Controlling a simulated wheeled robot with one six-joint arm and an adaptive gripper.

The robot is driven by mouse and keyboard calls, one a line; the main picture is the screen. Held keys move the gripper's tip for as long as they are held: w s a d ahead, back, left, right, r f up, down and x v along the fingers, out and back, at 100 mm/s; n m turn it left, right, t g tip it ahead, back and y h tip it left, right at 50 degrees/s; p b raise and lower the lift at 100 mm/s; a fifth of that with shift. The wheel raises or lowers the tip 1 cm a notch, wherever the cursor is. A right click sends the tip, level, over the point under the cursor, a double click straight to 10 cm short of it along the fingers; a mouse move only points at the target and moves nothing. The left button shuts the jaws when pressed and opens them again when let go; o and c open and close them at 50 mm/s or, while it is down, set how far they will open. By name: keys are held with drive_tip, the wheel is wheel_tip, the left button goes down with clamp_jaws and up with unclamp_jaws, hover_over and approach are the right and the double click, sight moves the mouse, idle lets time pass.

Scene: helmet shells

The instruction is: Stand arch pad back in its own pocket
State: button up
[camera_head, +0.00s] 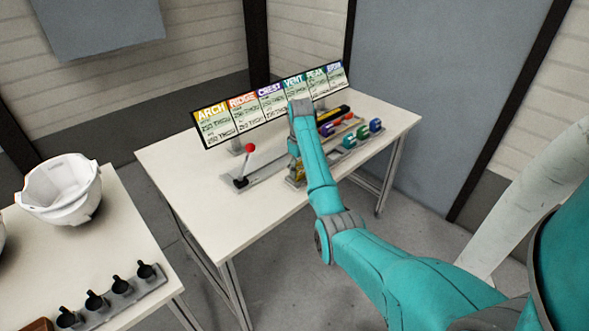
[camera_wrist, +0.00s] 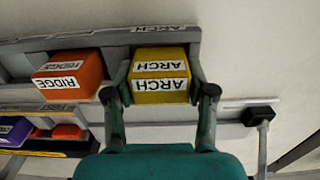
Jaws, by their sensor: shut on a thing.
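The yellow arch pad (camera_wrist: 160,72), with ARCH labels on its top and front, is between the two fingers of my gripper (camera_wrist: 160,90) in the wrist view. The fingers are shut on its sides. The grey rack's ARCH label (camera_wrist: 165,29) lies just beyond the pad, in line with it. The pad looks roughly square to the rack; whether its bottom touches the pocket floor I cannot tell. In the head view a bit of the yellow pad (camera_head: 299,172) shows beside my arm, which hides most of it and the gripper.
The orange ridge pad (camera_wrist: 68,75) sits to the left, close to my left finger. A red-knobbed lever (camera_head: 249,148) stands left of my arm in the head view. A label board (camera_head: 270,103) stands behind. Green and blue pads (camera_head: 363,132) are at the right.

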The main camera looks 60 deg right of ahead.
drive_tip(key=shift+f, duration=0.25)
drive_tip(key=shift+f, duration=0.15)
drive_tip(key=o, duration=1.1)
drive_tip(key=shift+o, duration=0.2)
